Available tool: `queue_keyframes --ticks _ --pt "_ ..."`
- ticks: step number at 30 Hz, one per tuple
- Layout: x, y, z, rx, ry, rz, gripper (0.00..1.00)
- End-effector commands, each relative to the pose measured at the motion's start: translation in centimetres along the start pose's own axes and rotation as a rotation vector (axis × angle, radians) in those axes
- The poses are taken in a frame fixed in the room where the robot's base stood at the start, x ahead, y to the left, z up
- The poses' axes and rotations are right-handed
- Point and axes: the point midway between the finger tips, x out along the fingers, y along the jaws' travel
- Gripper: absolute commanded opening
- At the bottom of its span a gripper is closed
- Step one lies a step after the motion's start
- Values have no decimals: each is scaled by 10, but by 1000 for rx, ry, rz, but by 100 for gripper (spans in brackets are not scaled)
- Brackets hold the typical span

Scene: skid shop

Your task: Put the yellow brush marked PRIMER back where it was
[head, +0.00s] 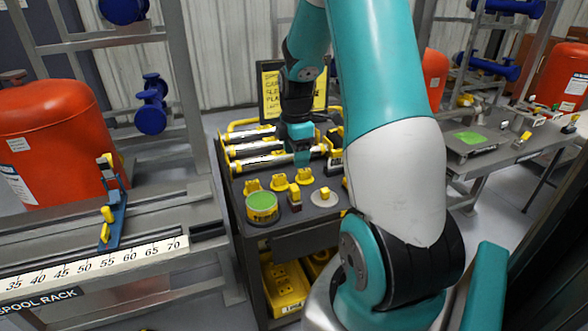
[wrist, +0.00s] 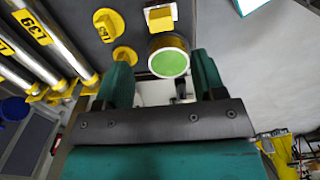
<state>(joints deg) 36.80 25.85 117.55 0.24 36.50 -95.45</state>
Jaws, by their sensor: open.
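I cannot read the word PRIMER anywhere, so I cannot say which thing is the yellow brush. Small yellow pieces stand on the dark cart top in the head view, among them a left one (head: 253,185), a middle one (head: 279,181) and a right one (head: 304,176). A yellow tin with a green top (head: 262,205) stands in front of them. My gripper (head: 301,158) is above the cart, behind these pieces. In the wrist view my gripper (wrist: 162,68) is open, with its teal fingers apart. The green-topped tin (wrist: 168,60) shows beyond the fingertips. Nothing is clearly held.
Several silver tubes with yellow ends (head: 262,146) lie at the back of the cart (head: 240,222). A grey disc with a yellow knob (head: 324,198) is at its front right. A ruled spool rack (head: 95,263) stands left, a grey bench (head: 493,150) right.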

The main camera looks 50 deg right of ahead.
Motion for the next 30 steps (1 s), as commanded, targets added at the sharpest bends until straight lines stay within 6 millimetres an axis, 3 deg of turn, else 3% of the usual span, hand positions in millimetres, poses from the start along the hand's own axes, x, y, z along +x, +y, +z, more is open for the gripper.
queue_keyframes --ticks 5,7,8,11,14,15,19,21,24,27,30 --pt "-6 0 -1 0 1 0 63" --pt "-11 -2 -11 4 8 5 63" --pt "-14 -5 -21 10 15 9 63" --pt "-36 -24 -74 49 60 24 63" --pt "-65 -71 -147 116 135 18 63" --pt "-76 -97 -174 147 167 5 63" --pt "-103 -192 -232 248 245 -78 63" --pt "-113 -239 -246 293 267 -130 63" --pt "-120 -290 -252 343 277 -194 63" --pt "-123 -320 -252 376 274 -235 63" --pt "-124 -330 -250 393 271 -252 63"
